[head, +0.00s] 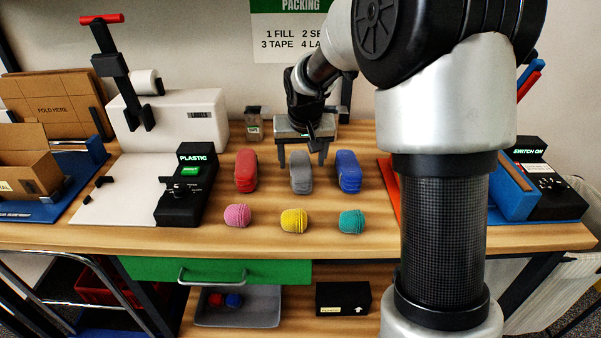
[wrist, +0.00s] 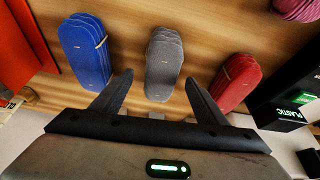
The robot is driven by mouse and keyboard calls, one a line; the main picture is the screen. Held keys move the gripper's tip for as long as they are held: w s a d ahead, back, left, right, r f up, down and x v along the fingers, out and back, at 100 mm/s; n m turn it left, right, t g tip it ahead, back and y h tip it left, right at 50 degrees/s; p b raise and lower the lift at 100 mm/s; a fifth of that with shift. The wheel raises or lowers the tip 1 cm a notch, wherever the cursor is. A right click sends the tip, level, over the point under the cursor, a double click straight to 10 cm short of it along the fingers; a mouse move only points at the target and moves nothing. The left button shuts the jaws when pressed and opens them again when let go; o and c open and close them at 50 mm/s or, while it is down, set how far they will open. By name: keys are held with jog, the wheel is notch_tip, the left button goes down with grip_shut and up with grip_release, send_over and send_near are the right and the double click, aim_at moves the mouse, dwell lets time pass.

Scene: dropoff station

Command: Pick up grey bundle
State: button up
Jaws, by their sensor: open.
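The grey bundle (head: 301,172) lies on the wooden table between a red bundle (head: 246,171) and a blue bundle (head: 348,171). In the wrist view the grey bundle (wrist: 164,62) is beyond my fingertips, centred between them, with the blue bundle (wrist: 85,50) at left and the red bundle (wrist: 236,82) at right. My gripper (head: 301,161) is open and empty at the back end of the grey bundle in the head view. Its two fingers (wrist: 156,84) show apart in the wrist view. Whether they touch the table cannot be told.
Pink (head: 237,215), yellow (head: 294,220) and teal (head: 352,222) round bundles sit in a front row. A black PLASTIC box (head: 186,190) stands left, a blue and black device (head: 540,185) right. A small jar (head: 253,124) stands behind. The table front is clear.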

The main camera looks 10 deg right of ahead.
aim_at(301, 164)
jog(key=b+x, duration=0.1)
jog(key=x, duration=0.4)
jog(key=shift+a, duration=0.1)
jog(key=shift+r, duration=0.1)
jog(key=shift+c, duration=0.4)
jog(key=c, duration=1.1)
jog(key=shift+c, duration=0.3)
jog(key=shift+r, duration=0.1)
